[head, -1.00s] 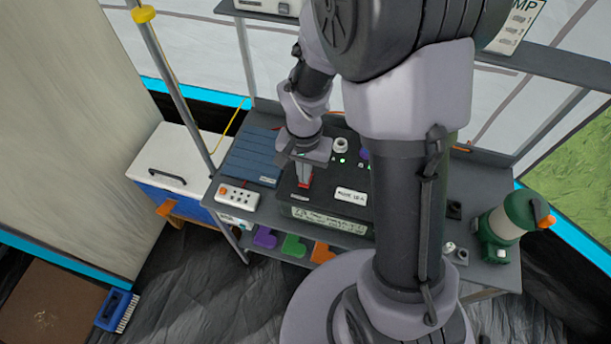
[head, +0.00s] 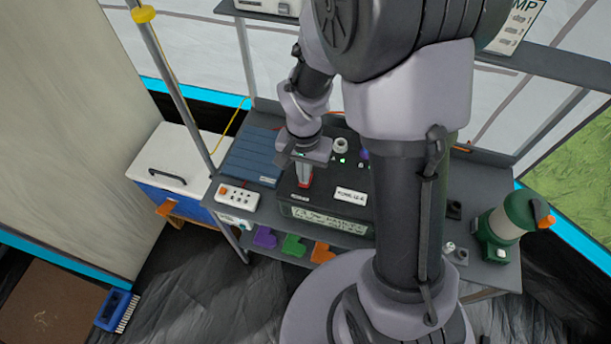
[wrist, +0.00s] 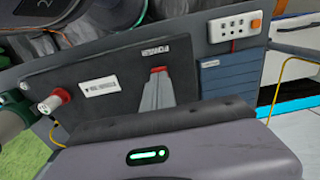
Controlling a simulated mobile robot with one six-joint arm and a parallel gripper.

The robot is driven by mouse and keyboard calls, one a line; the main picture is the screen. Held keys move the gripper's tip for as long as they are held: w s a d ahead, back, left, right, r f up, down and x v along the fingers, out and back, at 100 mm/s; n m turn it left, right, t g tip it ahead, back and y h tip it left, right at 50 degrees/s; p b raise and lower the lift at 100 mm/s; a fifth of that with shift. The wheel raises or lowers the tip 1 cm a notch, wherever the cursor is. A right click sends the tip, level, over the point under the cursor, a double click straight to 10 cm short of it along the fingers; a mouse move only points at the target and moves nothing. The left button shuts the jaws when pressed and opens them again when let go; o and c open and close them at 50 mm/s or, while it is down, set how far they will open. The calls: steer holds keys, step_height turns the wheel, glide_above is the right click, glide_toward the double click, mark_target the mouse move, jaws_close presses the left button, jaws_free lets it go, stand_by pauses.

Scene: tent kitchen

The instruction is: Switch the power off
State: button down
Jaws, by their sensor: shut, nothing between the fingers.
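A dark box (head: 325,210) with a flat top panel stands on the grey workbench (head: 482,185). The panel carries white labels, knobs, small green lights and a text strip on its front edge. My gripper (wrist: 158,78) is shut and empty, with its fingers pointing down at the panel near a small label. A small red part (head: 304,183) shows right at the fingertips, and also at their end in the wrist view (wrist: 158,69). I cannot tell whether the fingers touch it. The fingers hide part of the panel.
A white power strip (head: 238,196) with an orange-red button lies left of the box, near a blue ribbed panel (head: 253,157). A green lantern (head: 497,232) stands at the right end. Coloured blocks (head: 293,245) lie on the lower shelf. A pole (head: 176,85) rises at the left.

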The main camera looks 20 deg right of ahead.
steer(key=shift+f+b, duration=0.85)
steer(key=shift+f, duration=0.05)
stand_by(0.5)
step_height(320, 180, up, 7)
steer(key=p, duration=0.5)
steer(key=shift+r+p, duration=0.1)
steer(key=shift+p, duration=0.25)
